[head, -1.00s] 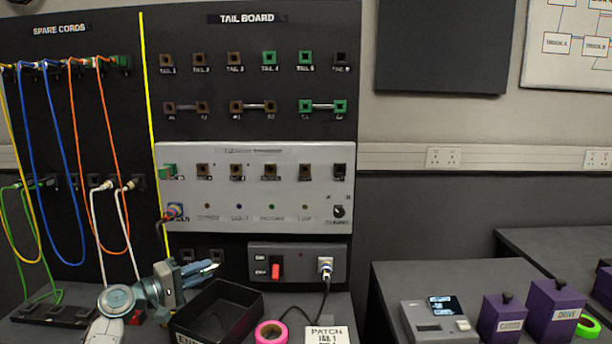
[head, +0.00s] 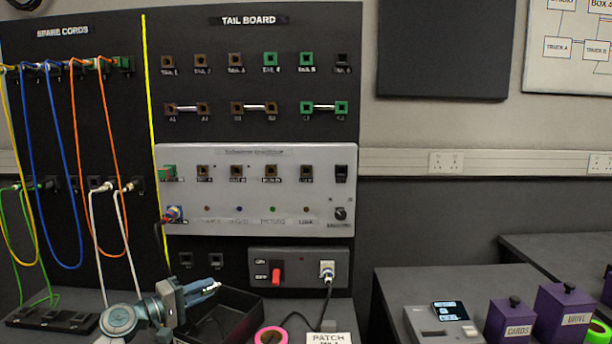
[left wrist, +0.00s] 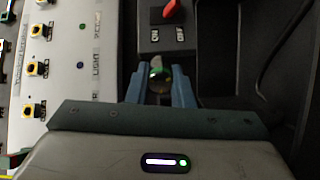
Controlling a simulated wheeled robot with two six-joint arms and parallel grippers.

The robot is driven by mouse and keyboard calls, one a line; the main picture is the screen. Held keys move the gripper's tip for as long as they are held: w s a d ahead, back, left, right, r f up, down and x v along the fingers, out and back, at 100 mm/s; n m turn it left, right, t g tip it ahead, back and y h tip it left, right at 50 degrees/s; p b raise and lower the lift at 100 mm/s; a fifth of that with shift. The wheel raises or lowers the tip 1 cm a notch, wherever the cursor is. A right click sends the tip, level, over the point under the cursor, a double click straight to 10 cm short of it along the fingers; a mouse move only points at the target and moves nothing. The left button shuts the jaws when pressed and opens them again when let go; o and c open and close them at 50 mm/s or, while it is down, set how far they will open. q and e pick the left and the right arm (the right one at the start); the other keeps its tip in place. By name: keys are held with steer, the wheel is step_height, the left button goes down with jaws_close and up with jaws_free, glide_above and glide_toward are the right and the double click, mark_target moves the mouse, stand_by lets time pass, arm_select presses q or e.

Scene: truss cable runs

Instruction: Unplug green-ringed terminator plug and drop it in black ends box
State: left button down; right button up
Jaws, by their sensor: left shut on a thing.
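My left gripper (head: 214,288) is low at the left of the head view, level and pointing right, over or beside the black ends box (head: 250,322). In the left wrist view the two blue fingers of this gripper (left wrist: 158,88) are shut on a small plug (left wrist: 158,82) with a bit of green showing on it. The box is open-topped and stands on the bench, partly hidden by my left arm. The head view does not show the plug clearly. My right gripper is not in view.
The tail board panel (head: 250,210) stands upright behind the bench. A power box with a red switch (head: 277,272) and a cable is at its foot. A pink tape roll (head: 270,336) and a patch card (head: 328,338) lie right of the box.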

arm_select(q)
steer(key=c, duration=1.2)
jaws_free()
steer(key=b+v, duration=0.1)
steer(key=v, duration=0.8)
steer(key=shift+a+f+b, duration=0.1)
steer(key=shift+f+b, duration=0.05)
steer(key=shift+b, duration=0.25)
steer(key=shift+v, duration=0.8)
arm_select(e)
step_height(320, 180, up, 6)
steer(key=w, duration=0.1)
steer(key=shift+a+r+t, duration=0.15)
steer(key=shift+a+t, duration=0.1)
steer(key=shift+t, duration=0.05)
arm_select(q)
steer(key=shift+s, duration=0.1)
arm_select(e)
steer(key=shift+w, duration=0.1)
